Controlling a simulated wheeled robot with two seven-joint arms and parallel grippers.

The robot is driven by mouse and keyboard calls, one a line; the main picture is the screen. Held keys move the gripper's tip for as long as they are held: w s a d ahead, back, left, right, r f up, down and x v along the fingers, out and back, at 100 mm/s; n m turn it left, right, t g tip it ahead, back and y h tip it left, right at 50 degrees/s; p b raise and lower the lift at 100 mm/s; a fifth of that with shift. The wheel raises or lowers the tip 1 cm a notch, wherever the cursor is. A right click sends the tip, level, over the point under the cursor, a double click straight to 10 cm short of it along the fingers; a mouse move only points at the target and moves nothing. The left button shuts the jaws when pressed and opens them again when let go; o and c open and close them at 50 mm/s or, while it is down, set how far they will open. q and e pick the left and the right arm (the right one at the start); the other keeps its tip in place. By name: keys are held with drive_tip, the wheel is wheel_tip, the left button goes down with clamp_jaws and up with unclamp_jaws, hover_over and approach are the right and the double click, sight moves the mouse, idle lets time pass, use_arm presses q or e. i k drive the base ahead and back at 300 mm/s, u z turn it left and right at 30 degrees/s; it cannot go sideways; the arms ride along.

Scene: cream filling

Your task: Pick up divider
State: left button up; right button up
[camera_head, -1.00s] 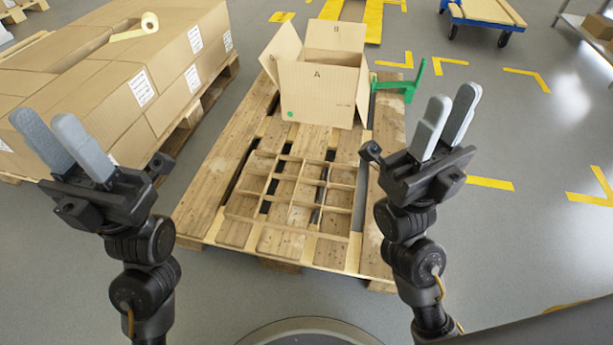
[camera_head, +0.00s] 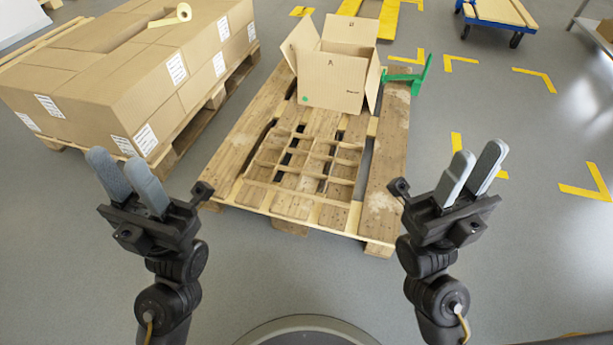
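The divider (camera_head: 309,158) is a tan cardboard grid of several cells, lying flat on the wooden pallet (camera_head: 385,200) in front of the open box. My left gripper (camera_head: 122,170) is to the left of the divider and nearer to me, with its two grey fingers apart and nothing between them. My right gripper (camera_head: 471,167) is to the right of the divider and also nearer to me, its fingers apart and empty. Neither gripper touches the divider.
An open cardboard box (camera_head: 332,82) stands at the back of the pallet. A green tool (camera_head: 410,77) lies right of it. Stacked closed cartons (camera_head: 120,80) with a tape roll (camera_head: 183,12) stand on another pallet at left. A blue cart (camera_head: 499,12) is at back right.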

sight(303, 171)
drive_tip(key=u, duration=1.4)
drive_tip(key=i, duration=1.8)
drive_tip(key=z, duration=1.4)
